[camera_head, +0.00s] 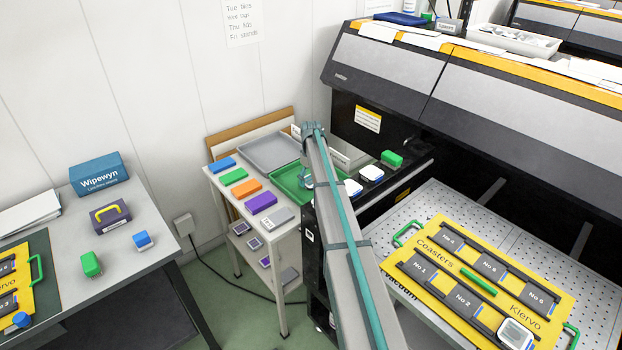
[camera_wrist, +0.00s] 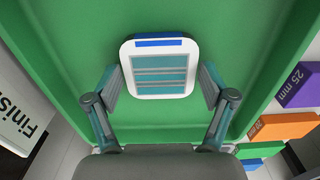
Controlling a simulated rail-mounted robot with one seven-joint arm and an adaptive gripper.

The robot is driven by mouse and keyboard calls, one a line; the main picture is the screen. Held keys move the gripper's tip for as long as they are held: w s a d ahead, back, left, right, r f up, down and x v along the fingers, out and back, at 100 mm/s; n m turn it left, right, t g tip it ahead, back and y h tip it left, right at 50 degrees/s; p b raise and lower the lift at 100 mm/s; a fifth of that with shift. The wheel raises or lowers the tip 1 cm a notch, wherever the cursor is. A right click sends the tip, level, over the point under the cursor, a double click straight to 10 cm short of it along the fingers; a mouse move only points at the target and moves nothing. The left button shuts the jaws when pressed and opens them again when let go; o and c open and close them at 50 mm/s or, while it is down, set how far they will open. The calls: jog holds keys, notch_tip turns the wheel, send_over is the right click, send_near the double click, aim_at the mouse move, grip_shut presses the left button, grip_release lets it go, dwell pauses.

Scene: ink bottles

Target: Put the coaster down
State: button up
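The coaster (camera_wrist: 160,72) is a white rounded square with a blue bar and teal striped print, face up in the wrist view. The green tray (camera_wrist: 70,60) lies directly below and fills most of that view. I cannot tell whether the coaster touches the tray floor. In the head view my gripper (camera_head: 306,181) is low over the green tray (camera_head: 288,180), partly hidden by my arm, and the coaster is not clearly seen.
A grey tray (camera_head: 268,150) is behind the green one. Blue, green, orange and purple blocks (camera_head: 261,202) line the stand's left side. White coasters (camera_head: 371,173) and a green block (camera_head: 392,158) sit to the right. A yellow jig (camera_head: 480,285) lies on the printer bed.

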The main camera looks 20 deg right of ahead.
jog(key=shift+o, duration=0.9)
notch_tip(320, 180, up, 12)
jog(key=b, duration=0.3)
jog(key=shift+r+b, duration=0.2)
jog(key=shift+b, duration=0.1)
